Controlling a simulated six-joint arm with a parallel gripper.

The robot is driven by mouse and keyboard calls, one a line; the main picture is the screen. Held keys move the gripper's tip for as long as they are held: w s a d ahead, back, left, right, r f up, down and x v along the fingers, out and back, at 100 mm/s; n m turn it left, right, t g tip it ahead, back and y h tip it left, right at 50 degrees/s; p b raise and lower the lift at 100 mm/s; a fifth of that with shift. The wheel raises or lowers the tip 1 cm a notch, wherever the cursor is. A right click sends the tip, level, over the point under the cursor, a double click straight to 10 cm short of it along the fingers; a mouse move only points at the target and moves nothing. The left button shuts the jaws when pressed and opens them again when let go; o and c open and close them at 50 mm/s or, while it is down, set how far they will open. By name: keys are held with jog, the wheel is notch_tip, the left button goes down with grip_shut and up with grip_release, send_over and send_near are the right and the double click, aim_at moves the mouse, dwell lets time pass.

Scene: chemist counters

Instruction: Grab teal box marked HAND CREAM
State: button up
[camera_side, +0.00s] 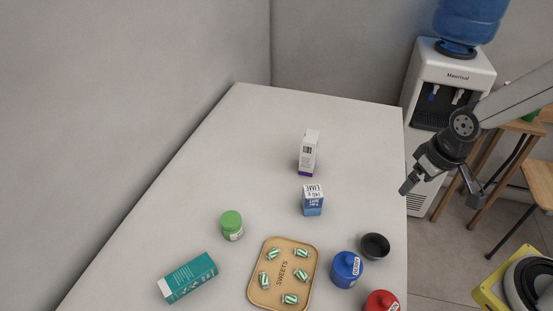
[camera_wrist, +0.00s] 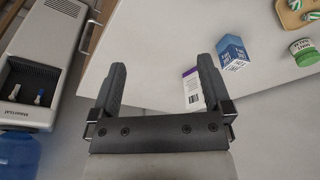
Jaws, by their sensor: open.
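A teal box (camera_side: 188,278) with a white band lies on the counter at the lower left of the side view. Its lettering is too small to read, and it does not show in the wrist view. My gripper (camera_side: 438,190) is open and empty at the right edge of the counter in the side view, far from the teal box. In the wrist view my gripper (camera_wrist: 162,85) has its two dark fingers spread wide with nothing held between them.
Between gripper and teal box stand a white-purple carton (camera_side: 309,152), blue-white carton (camera_side: 312,200), green-lidded jar (camera_side: 231,225), sweets tray (camera_side: 255,292), blue jar (camera_side: 346,269), black bowl (camera_side: 375,246) and red jar (camera_side: 381,302). A wall (camera_side: 110,110) borders the left side. The counter's far end is clear.

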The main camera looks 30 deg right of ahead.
dwell(0.6)
jog(key=m+g+y, duration=0.5)
jog(key=m+y, duration=0.8)
jog(key=m, duration=0.3)
send_near(191, 271)
jog(key=shift+s+a+f, duration=0.3)
jog(key=shift+a+f, duration=0.05)
jog(key=shift+a, duration=0.3)
jog(key=shift+x, duration=3.85)
jog(key=shift+w, duration=0.15)
grip_shut()
